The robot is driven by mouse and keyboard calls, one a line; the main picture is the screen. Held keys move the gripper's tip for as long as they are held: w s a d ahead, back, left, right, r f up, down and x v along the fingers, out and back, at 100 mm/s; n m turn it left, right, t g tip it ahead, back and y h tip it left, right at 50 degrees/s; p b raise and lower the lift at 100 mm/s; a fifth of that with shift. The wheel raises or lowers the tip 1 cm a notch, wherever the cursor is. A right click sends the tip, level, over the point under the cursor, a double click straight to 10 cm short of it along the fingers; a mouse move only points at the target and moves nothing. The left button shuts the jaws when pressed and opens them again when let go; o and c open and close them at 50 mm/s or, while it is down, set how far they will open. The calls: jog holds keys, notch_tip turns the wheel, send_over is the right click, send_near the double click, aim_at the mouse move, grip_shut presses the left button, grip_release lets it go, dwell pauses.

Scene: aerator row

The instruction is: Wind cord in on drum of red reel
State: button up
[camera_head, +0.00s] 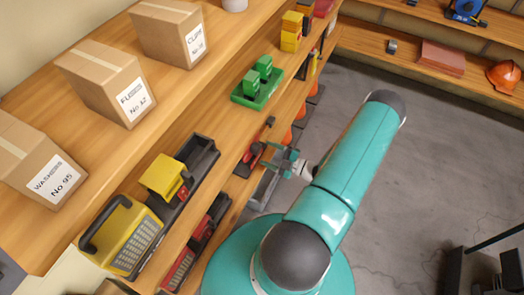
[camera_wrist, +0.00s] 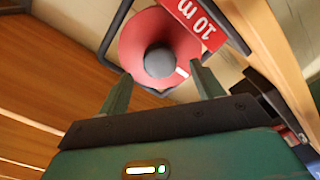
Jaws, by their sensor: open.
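The red reel (camera_wrist: 135,40) fills the upper middle of the wrist view, in a dark wire frame with a red "10 m" label. Its round dark hub (camera_wrist: 158,60) faces the camera, with a white mark on the drum just right of the hub. My gripper (camera_wrist: 162,76) is open, one finger on each side of the drum's lower part; I cannot tell if they touch it. In the head view my gripper (camera_head: 284,160) is at the shelf edge, beside a small red and black item (camera_head: 250,156) that seems to be the reel. No cord can be made out.
The shelf (camera_head: 215,125) holds cardboard boxes (camera_head: 105,82), a yellow case (camera_head: 122,235), a yellow block (camera_head: 163,177) in a black tray and green blocks on a green tray (camera_head: 258,92). Another shelf with an orange helmet (camera_head: 504,75) is at upper right. The grey floor (camera_head: 430,160) between is open.

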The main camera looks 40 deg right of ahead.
jog(key=v, duration=0.9)
jog(key=shift+s, duration=0.2)
